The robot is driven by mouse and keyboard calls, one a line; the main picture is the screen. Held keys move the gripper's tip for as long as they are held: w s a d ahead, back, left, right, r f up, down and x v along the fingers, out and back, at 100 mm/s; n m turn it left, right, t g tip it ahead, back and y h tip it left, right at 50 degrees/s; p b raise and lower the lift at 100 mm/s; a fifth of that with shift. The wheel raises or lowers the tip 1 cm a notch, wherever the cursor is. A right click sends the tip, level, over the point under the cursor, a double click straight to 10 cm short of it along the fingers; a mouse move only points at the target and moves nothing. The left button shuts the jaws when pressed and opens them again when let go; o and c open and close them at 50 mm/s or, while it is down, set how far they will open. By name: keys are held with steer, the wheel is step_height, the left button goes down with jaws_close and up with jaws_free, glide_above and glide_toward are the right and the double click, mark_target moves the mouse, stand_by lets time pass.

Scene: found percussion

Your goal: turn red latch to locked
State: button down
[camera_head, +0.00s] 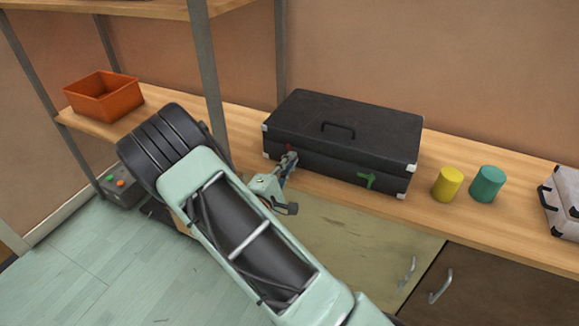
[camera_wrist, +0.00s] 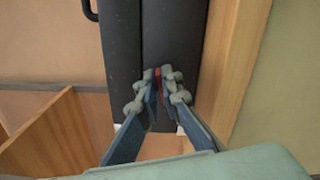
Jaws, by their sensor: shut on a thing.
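A black case (camera_head: 350,128) with pale corner pieces lies closed on the wooden counter, its handle on top. My gripper (camera_head: 291,157) is at the left part of the case's front face. In the wrist view my gripper (camera_wrist: 158,82) is shut on the red latch (camera_wrist: 158,76), which shows as a narrow red strip between the fingertips. A small bit of red latch (camera_head: 266,155) also shows in the head view. Most of the latch is hidden by the fingers, so its angle is unclear. A green latch (camera_head: 367,180) is on the right part of the front.
A yellow cylinder (camera_head: 447,183), a teal cylinder (camera_head: 487,184) and a light case (camera_head: 561,203) stand right of the black case. An orange bin (camera_head: 104,96) is at the left. A grey upright post (camera_head: 207,75) stands close behind my arm.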

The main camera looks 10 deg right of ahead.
steer(key=shift+f+m+b, duration=0.25)
steer(key=shift+m+b, duration=1.2)
steer(key=shift+m, duration=0.15)
steer(key=c, duration=2.1)
jaws_free()
steer(key=v, duration=1.2)
